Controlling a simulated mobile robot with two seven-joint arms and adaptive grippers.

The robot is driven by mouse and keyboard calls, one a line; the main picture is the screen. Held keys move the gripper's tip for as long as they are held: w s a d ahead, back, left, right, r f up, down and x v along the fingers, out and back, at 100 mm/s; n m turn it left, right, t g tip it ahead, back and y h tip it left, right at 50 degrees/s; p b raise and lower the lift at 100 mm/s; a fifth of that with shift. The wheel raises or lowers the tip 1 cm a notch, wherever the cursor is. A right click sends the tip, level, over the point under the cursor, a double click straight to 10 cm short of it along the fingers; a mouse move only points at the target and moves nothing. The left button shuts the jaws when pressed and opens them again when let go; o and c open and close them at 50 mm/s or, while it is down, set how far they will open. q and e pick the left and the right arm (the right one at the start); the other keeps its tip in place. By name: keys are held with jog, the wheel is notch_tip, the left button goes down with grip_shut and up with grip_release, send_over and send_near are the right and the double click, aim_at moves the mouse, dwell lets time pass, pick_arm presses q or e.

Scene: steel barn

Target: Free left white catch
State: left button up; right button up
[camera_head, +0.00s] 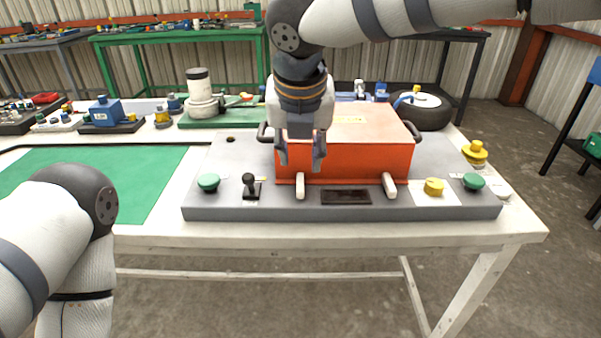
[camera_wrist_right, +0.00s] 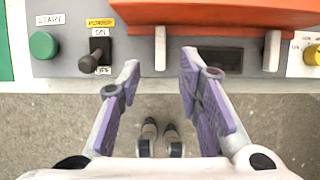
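The left white catch (camera_head: 300,187) is a short upright bar at the front of the orange box (camera_head: 345,160), near its left end. It also shows in the right wrist view (camera_wrist_right: 160,48). A matching right white catch (camera_head: 389,186) is near the box's right end. My right gripper (camera_head: 301,165) is open and empty, pointing down in front of the box. In the right wrist view its purple-padded fingers (camera_wrist_right: 160,72) are spread, one on each side of the left catch's line; contact is not visible. My left arm shows at lower left, but its gripper is not in view.
The green mat (camera_head: 130,180) at left is clear.

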aim_at(300, 181)
jog(key=x, duration=0.8)
jog(key=shift+b, duration=0.3)
grip_shut()
